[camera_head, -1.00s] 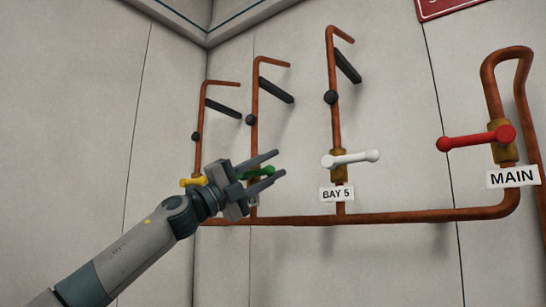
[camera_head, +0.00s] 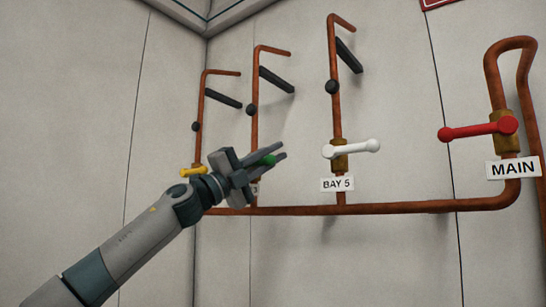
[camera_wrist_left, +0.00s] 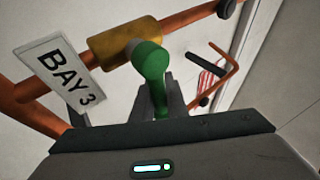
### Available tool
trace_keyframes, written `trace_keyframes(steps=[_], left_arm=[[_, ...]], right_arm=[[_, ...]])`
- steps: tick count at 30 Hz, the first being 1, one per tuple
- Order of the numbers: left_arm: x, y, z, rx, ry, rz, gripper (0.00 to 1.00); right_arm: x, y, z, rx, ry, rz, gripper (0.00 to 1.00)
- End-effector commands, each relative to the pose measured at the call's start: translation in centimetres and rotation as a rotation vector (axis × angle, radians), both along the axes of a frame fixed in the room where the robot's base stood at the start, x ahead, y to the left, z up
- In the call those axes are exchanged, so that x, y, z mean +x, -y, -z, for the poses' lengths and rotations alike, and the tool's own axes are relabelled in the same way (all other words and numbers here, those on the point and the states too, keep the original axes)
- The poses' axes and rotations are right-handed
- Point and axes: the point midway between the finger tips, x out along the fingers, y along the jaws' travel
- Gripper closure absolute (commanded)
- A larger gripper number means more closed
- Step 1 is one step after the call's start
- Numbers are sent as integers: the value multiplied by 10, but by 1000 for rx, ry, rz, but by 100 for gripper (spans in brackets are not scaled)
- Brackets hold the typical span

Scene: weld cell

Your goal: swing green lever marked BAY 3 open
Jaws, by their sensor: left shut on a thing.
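The green lever (camera_wrist_left: 150,62) shows in the left wrist view on a brass valve body (camera_wrist_left: 112,45), beside the white BAY 3 label (camera_wrist_left: 62,72). Its handle runs down between the fingers of my left gripper (camera_wrist_left: 160,100). In the head view only the green lever's end (camera_head: 268,160) shows between the fingertips of my left gripper (camera_head: 272,158), which is shut on it. There the arm and gripper hide the rest of the lever and most of the label. My right gripper is not in view.
A yellow lever (camera_head: 193,171) is just left of my gripper. A white lever (camera_head: 352,149) above the BAY 5 label (camera_head: 337,184) and a red lever (camera_head: 480,131) above the MAIN label (camera_head: 513,168) are to the right. A copper pipe (camera_head: 400,208) runs along below.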

Motion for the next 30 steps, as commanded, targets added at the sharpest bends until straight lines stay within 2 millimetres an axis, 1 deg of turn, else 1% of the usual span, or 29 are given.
trace_keyframes(steps=[7,14,24,30], left_arm=[[1,-1,-5,-83,-61,1,100],[4,-5,-16,-215,-157,1,100],[11,-14,-30,-406,-297,2,100],[14,-18,-34,-465,-340,1,100]], right_arm=[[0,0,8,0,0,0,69],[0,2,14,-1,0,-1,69],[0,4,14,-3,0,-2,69],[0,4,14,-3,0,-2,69]])
